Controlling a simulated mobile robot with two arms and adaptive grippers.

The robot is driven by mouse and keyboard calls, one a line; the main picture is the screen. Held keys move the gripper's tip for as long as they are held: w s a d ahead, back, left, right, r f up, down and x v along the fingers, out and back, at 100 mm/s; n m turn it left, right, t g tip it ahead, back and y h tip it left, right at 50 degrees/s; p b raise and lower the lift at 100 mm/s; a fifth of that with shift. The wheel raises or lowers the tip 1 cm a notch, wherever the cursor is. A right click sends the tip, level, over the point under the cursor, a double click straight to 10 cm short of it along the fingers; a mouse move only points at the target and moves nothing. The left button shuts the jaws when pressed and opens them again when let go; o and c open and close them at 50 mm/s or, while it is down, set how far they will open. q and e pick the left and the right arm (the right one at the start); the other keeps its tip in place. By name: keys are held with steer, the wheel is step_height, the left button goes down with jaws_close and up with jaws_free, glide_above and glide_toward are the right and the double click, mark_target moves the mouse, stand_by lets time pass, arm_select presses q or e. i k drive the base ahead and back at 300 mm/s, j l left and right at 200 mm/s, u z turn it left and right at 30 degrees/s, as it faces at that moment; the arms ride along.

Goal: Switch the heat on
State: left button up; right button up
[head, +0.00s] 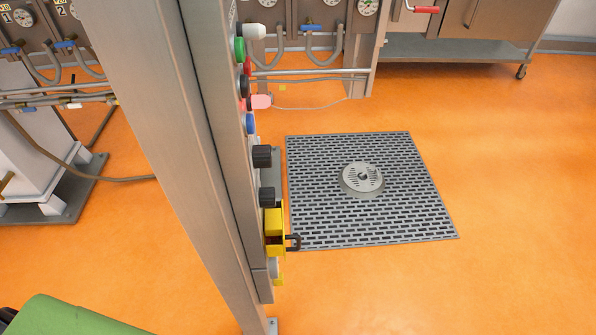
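A tall grey control panel (172,120) stands close in front of me in the head view, seen almost edge-on. Knobs and buttons stick out from its right side: a white one (254,31), a green one (239,49), a blue one (250,123), a black knob (262,156) and a lower black knob (267,196). I cannot tell which control is for heat. Neither gripper is in view.
A grey floor grate (420,205) with a round drain cover (362,180) lies right of the panel. Pipes and gauges (306,28) stand behind. A steel cart (450,46) is at the back right. The orange floor (520,180) on the right is clear.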

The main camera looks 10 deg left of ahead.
mark_target(262, 155)
steer(key=i+l+u, duration=0.1)
steer(key=u, duration=0.25)
steer(key=i+l+u, duration=0.2)
steer(key=u, duration=0.15)
steer(key=i+l+u, duration=0.15)
steer(key=u, duration=0.25)
steer(key=l+u, duration=0.2)
steer(key=u, duration=0.65)
